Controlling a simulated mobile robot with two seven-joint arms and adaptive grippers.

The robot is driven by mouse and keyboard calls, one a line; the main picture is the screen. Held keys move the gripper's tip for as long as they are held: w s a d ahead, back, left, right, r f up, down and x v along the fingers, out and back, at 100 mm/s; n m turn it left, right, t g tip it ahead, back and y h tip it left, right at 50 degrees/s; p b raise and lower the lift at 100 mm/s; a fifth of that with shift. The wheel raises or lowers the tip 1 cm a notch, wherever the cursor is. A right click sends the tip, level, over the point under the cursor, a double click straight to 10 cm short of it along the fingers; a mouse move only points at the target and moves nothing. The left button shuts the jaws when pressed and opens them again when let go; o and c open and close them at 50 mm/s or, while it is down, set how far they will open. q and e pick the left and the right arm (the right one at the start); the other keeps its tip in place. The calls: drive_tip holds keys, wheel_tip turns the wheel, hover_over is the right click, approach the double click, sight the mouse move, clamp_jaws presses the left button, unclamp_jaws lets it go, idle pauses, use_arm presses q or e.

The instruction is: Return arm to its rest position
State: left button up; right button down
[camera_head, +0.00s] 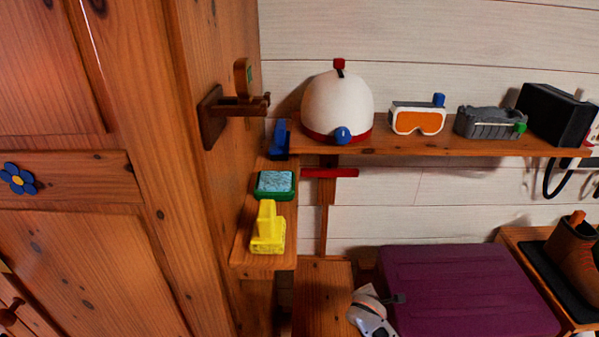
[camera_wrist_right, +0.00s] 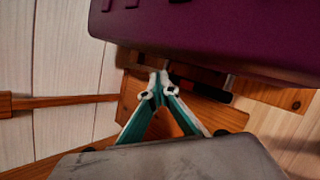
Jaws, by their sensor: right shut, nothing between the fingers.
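My right gripper (camera_wrist_right: 157,84) is shut and empty in the right wrist view, its two fingers meeting at the tips. A purple case (camera_wrist_right: 215,32) fills the top of that view, beyond the fingertips. In the head view, part of my right arm shows at the bottom centre, beside the left edge of the purple case (camera_head: 460,290); the fingertips cannot be made out clearly there. My left gripper is in neither view.
A wooden shelf (camera_head: 440,146) holds a white helmet (camera_head: 337,105), orange goggles (camera_head: 417,119), a grey item (camera_head: 489,123) and a black box (camera_head: 553,116). A side shelf holds a yellow block (camera_head: 268,235) and a blue-green sponge (camera_head: 274,184). A boot (camera_head: 574,250) stands at right.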

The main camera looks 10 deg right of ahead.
drive_tip(key=s+a+f+m+t+y, duration=0.1)
drive_tip(key=s+a+m+y, duration=0.3)
drive_tip(key=s, duration=0.5)
drive_tip(key=s+a+m+t+y, duration=0.1)
drive_tip(key=s+a+m+y, duration=0.1)
drive_tip(key=s+a+m, duration=0.65)
drive_tip(key=s+a+r+m+t+y, duration=0.1)
drive_tip(key=s+a+r+m, duration=0.1)
drive_tip(key=s+r, duration=0.3)
drive_tip(key=shift+s+m+y, duration=0.3)
drive_tip(key=shift+s+m, duration=0.15)
drive_tip(key=shift+s, duration=0.8)
